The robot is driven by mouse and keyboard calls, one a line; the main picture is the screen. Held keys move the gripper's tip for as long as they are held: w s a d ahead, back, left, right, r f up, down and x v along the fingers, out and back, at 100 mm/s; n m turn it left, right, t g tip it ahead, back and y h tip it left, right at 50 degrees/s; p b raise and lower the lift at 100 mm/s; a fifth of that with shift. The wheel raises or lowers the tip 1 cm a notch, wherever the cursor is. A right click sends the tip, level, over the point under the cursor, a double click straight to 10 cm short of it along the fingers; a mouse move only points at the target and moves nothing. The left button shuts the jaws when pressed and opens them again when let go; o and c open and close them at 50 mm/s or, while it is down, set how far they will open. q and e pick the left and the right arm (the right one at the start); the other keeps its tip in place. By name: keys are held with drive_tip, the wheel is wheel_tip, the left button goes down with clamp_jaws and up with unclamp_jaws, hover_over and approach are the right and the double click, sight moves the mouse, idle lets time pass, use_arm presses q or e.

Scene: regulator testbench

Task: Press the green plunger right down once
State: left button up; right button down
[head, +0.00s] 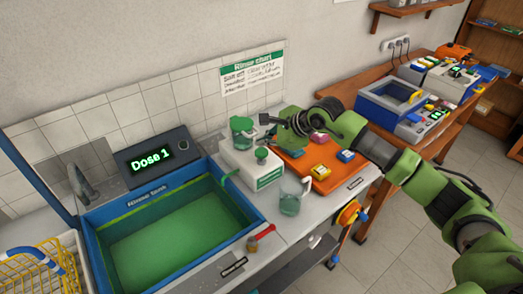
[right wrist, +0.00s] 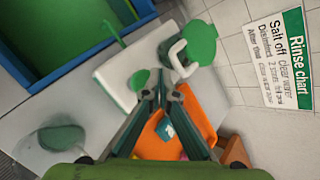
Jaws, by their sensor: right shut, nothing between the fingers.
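The white dispenser (head: 250,170) stands on the counter right of the sink, with a green spout over the sink edge. Its round green plunger (head: 261,153) stands raised on a short stem; it also shows in the right wrist view (right wrist: 139,78), just left of the fingertips. A green-lidded container (head: 241,130) is at the dispenser's back. My right gripper (head: 264,118) is shut and empty, above and behind the plunger and apart from it. Its fingers also show in the right wrist view (right wrist: 160,94). My left gripper is not in view.
A display (head: 155,157) reads "Dose 1" behind the blue-rimmed rinse sink (head: 258,222). A clear jug (head: 290,199) stands in front of the dispenser. An orange tray (head: 328,181) with small coloured blocks lies to the right. A rinse chart (head: 252,70) hangs on the wall.

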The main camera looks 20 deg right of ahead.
sight(263, 152)
drive_tip(key=shift+r+p, duration=0.8)
drive_tip(key=shift+r, duration=1.4)
drive_tip(key=shift+f, duration=0.1)
